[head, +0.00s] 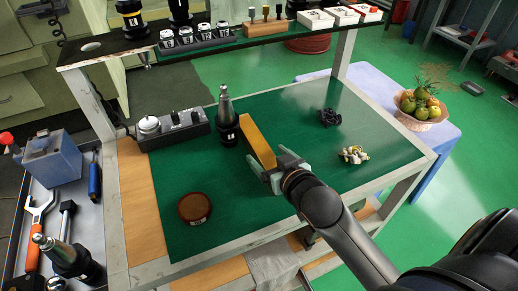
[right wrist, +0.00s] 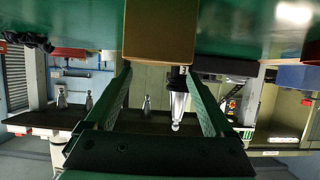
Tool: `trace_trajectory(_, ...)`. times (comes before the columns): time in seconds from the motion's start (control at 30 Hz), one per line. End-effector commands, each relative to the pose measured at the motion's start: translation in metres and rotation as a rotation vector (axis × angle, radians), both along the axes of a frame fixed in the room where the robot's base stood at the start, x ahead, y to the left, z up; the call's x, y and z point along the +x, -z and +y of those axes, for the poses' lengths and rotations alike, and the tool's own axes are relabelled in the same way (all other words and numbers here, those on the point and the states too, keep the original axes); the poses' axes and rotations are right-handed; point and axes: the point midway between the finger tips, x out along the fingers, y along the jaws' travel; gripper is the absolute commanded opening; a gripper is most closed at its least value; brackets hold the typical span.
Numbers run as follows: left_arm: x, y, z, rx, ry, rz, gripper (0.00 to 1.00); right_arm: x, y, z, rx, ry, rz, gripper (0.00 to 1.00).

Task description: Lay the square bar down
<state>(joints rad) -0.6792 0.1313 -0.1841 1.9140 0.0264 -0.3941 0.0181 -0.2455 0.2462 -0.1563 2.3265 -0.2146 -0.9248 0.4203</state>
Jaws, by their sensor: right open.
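The square bar (head: 258,141) is an ochre-yellow block on the green mat of the cart, near its middle. In the head view it runs slantwise from upper left to lower right; I cannot tell for sure whether it lies flat or leans. My right gripper (head: 276,168) is at its lower right end, jaws open. In the right wrist view, which is upside down, the bar's end (right wrist: 158,30) shows between and just beyond the two spread fingertips (right wrist: 158,72). I cannot tell whether a finger touches it. My left gripper is not in view.
A dark tool holder (head: 228,128) stands close to the bar's left. A brown round dish (head: 195,207) is at front left, a black box with knobs (head: 172,129) at back left. Dark parts (head: 329,117) and pale parts (head: 353,154) lie at right. A shelf (head: 216,46) spans the back.

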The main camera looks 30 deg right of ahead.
Motion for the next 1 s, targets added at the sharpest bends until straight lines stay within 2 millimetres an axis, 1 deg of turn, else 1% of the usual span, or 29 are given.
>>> trace_trajectory(0.03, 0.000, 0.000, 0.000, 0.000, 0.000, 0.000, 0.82, 0.007, 0.003, 0.000, -0.001, 0.000, 0.000, 0.88)
trace_trajectory(0.1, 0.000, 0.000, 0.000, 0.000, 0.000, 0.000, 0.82, 0.012, 0.005, -0.001, -0.001, -0.001, 0.000, 0.88)
trace_trajectory(0.27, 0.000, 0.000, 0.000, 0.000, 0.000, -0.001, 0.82, 0.020, 0.008, -0.002, -0.001, -0.001, 0.000, 0.88)
trace_trajectory(0.47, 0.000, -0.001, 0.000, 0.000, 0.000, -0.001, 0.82, 0.044, 0.016, -0.009, -0.002, -0.001, -0.001, 0.88)
trace_trajectory(0.6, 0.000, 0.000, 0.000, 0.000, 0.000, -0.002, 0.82, 0.059, 0.023, -0.009, 0.000, -0.001, 0.001, 0.88)
trace_trajectory(0.73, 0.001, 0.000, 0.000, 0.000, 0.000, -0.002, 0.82, 0.064, 0.026, -0.009, 0.000, -0.001, 0.001, 0.88)
trace_trajectory(0.93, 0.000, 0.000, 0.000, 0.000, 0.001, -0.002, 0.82, 0.064, 0.026, -0.009, 0.000, -0.001, 0.001, 0.88)
trace_trajectory(1.0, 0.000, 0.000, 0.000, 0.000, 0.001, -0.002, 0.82, 0.064, 0.026, -0.009, 0.000, -0.001, 0.001, 0.80)
